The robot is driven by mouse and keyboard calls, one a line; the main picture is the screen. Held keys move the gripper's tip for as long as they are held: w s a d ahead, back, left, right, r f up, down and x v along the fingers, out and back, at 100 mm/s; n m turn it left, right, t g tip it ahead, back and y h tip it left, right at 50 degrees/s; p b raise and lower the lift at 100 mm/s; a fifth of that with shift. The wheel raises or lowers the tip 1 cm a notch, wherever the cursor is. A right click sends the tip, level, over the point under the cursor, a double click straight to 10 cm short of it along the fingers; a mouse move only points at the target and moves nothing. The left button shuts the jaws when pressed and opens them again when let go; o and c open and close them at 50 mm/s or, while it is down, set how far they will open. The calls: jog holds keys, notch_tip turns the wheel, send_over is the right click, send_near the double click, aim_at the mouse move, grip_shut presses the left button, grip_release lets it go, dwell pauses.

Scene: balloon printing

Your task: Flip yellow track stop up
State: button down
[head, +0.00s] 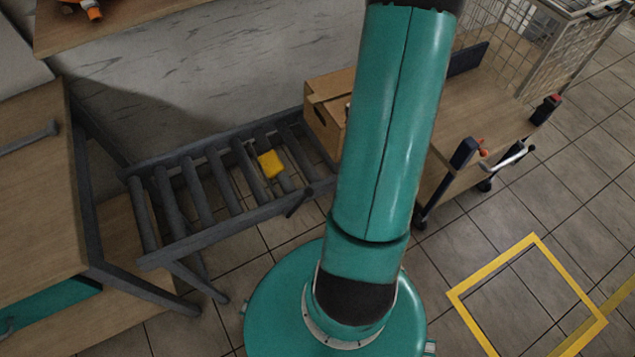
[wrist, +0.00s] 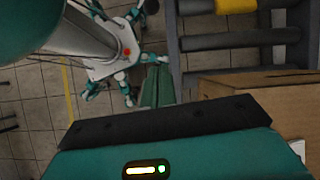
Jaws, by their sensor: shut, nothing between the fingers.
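The yellow track stop (head: 270,164) is a small yellow block between the grey rollers, towards the right end of the roller track (head: 205,240) in the head view. Whether it lies flat or stands up is hard to tell. In the wrist view it shows only in part, cut off by the top edge (wrist: 236,5). My gripper (wrist: 157,72) shows in the wrist view as teal fingers beyond the dark wrist edge. It is shut and empty, left of the rollers and apart from the stop. My gripper is out of frame in the head view.
An open cardboard box (head: 325,112) stands at the right end of the track, partly behind my arm. A wooden cart (head: 480,120) with a wire cage is further right. A wooden table (head: 35,190) is at the left. Yellow tape (head: 535,240) marks the tiled floor.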

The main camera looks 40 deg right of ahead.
jog(key=a+f, duration=0.2)
jog(key=a, duration=0.1)
jog(key=w+a+f, duration=0.1)
jog(key=a+f, duration=0.1)
jog(key=a, duration=0.1)
jog(key=w+a+f, duration=0.1)
jog(key=a+f, duration=0.2)
jog(key=shift+f, duration=0.1)
dwell(0.3)
dwell(0.5)
jog(key=shift+r, duration=0.2)
jog(key=shift+a+r+h, duration=0.1)
jog(key=shift+a+h, duration=0.15)
jog(key=shift+h, duration=0.05)
